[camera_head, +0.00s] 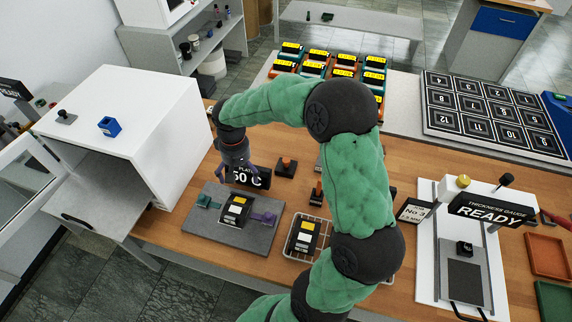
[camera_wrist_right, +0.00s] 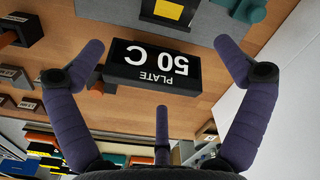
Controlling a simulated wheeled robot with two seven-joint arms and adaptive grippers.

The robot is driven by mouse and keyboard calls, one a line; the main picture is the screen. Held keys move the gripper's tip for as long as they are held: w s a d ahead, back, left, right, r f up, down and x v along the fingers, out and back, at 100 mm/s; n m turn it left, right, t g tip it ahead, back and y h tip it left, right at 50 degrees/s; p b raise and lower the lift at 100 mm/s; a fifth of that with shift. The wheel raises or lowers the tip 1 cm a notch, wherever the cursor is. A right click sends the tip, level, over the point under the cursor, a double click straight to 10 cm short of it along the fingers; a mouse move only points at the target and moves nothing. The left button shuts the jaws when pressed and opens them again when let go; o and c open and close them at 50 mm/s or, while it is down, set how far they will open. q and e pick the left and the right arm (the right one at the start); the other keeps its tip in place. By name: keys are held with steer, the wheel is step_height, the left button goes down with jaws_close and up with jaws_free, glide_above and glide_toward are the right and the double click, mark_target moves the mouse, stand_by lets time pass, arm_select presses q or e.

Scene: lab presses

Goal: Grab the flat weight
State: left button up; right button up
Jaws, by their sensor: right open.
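My right gripper (camera_head: 238,168) is above the table, just behind the black "PLATE 50 C" sign (camera_head: 249,177). In the right wrist view its purple fingers (camera_wrist_right: 160,48) are spread and empty, with the sign (camera_wrist_right: 153,67) between them. A low dark block with an orange-brown knob (camera_head: 286,167), which looks like a weight, stands right of the sign. Another knobbed block (camera_head: 317,194) is nearer, beside my arm. Similar dark blocks (camera_wrist_right: 20,28) show at the left of the right wrist view. I cannot tell which is the flat weight; my arm hides part of this area. My left gripper is out of view.
A grey plate (camera_head: 212,228) bears a black-and-yellow pack between green and purple clamps. A wire basket (camera_head: 292,250) holds another pack. A white open cabinet (camera_head: 150,95) stands close left. The thickness gauge (camera_head: 487,208) is at the right.

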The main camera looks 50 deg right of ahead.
mark_target(286, 159)
steer(key=d+m, duration=0.2)
steer(key=d, duration=0.1)
steer(key=d+m+p, duration=0.1)
steer(key=d+m, duration=0.1)
steer(key=d, duration=0.1)
steer(key=d+f+m, duration=0.1)
steer(key=d+m, duration=0.1)
steer(key=d, duration=0.1)
steer(key=shift+m, duration=0.3)
steer(key=s+d+m, duration=0.1)
steer(key=d+m, duration=0.1)
steer(key=d, duration=0.1)
steer(key=d+f+m+p, duration=0.1)
steer(key=d+m, duration=0.1)
steer(key=d, duration=0.1)
steer(key=s+d+f+m+p, duration=0.1)
steer(key=d+m, duration=0.2)
steer(key=shift+s+d, duration=0.3)
steer(key=shift+d, duration=0.05)
steer(key=shift+d+f, duration=0.15)
step_height(286, 159, down, 10)
steer(key=shift+f+b, duration=0.25)
steer(key=shift+b, duration=0.3)
steer(key=shift+s, duration=0.1)
steer(key=c, duration=1.3)
steer(key=shift+r, duration=0.1)
steer(key=shift+c, duration=1.3)
